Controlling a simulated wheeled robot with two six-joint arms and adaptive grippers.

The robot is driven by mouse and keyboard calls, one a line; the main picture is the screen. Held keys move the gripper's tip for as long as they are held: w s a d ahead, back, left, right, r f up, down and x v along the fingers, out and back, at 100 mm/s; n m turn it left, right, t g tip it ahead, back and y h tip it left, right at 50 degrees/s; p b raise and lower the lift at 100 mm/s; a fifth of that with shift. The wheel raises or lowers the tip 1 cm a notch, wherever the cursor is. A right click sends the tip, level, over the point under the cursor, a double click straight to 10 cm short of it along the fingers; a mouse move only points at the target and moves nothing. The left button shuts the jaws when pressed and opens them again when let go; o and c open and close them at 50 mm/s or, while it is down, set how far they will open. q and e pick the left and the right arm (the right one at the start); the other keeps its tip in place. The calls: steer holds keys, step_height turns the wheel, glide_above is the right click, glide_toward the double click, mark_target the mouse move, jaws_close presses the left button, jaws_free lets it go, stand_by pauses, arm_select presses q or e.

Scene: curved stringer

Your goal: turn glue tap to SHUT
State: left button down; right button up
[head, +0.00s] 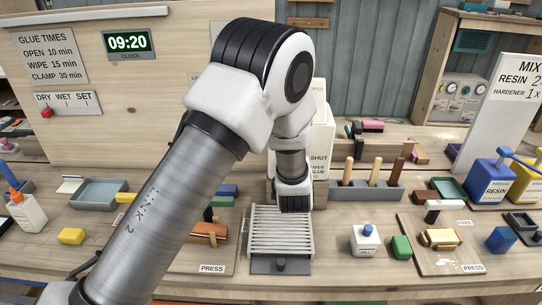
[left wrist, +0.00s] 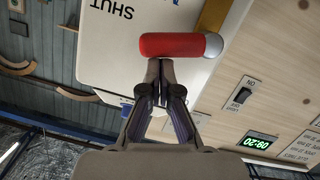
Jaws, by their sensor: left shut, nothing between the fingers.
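The glue tank is a white box (head: 322,140) in the middle of the head view, partly behind my left arm. Its front bears the word SHUT, which shows upside down in the left wrist view. There the tap's red handle (left wrist: 175,46) lies level across the picture, with a grey cap at its right end and a brass-coloured part (left wrist: 213,14) beside it. My left gripper (left wrist: 160,70) is shut and empty, its tips right at the handle's edge; I cannot tell whether they touch. My arm hides the tap and fingertips in the head view. My right gripper is not in view.
A ribbed rack (head: 281,232) stands below my left wrist. A grey holder (head: 365,190) with wooden-handled tools is to the right. A wooden panel with a clock (head: 128,42) stands behind at left. Bottles, blocks and press boards cover much of the bench.

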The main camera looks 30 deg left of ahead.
arm_select(q)
steer(key=shift+w+d+f+m+b, duration=0.3)
steer(key=shift+d+f+b, duration=0.2)
steer(key=shift+f+b, duration=0.25)
stand_by(0.3)
